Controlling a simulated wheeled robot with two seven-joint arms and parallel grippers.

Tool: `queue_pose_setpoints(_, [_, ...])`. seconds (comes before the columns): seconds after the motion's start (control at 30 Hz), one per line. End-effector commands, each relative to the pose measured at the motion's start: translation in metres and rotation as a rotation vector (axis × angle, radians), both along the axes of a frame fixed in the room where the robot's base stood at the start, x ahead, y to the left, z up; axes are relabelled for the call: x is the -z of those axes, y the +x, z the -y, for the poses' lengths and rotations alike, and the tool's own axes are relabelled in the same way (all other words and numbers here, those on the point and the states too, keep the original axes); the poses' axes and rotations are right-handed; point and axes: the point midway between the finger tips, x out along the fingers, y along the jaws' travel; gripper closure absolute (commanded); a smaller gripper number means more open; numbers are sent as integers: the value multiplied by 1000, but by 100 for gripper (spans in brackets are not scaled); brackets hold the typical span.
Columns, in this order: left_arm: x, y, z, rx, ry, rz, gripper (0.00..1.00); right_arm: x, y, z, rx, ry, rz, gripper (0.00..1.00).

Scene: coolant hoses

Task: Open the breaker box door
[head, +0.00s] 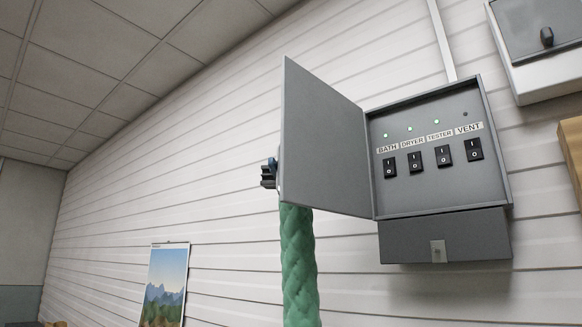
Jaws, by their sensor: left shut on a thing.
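The grey breaker box (492,152) is mounted on the white slatted wall. Its door (325,135) is hinged on the box's left side and stands wide open, swung out to the left. The inside panel is exposed, with several black rocker switches labelled BATH, DRYER, TESTER and VENT. My left gripper (269,174) is at the door's free left edge, shut on the door from its outer side. The door hides most of the gripper and the exact spot it grips. My right gripper is not in view.
A grey lower box with a small latch (438,251) sits under the breaker box. Another grey box with a dark knob (547,37) is at the upper right. A wooden edge (572,150) shows at the right. A landscape picture (163,287) is at the lower left.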

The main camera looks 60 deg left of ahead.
Motion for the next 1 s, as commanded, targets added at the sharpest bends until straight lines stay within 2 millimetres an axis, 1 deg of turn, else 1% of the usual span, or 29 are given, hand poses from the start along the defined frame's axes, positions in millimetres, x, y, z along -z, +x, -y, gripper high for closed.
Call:
queue_pose_setpoints(0.2, [0, -3, -3, 19, 1, 0, 100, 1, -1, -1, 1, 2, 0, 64])
queue_pose_setpoints(0.53, [0, -3, -4, 20, 0, 0, 100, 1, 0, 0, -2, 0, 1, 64])
queue_pose_setpoints(0.57, [0, -3, -4, 20, 0, 0, 86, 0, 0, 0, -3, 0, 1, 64])
queue_pose_setpoints(0.87, [0, -2, -4, 20, 0, 0, 85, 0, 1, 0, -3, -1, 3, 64])
queue_pose_setpoints(1.0, [0, 3, -13, 20, -2, 0, 85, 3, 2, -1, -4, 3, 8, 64])
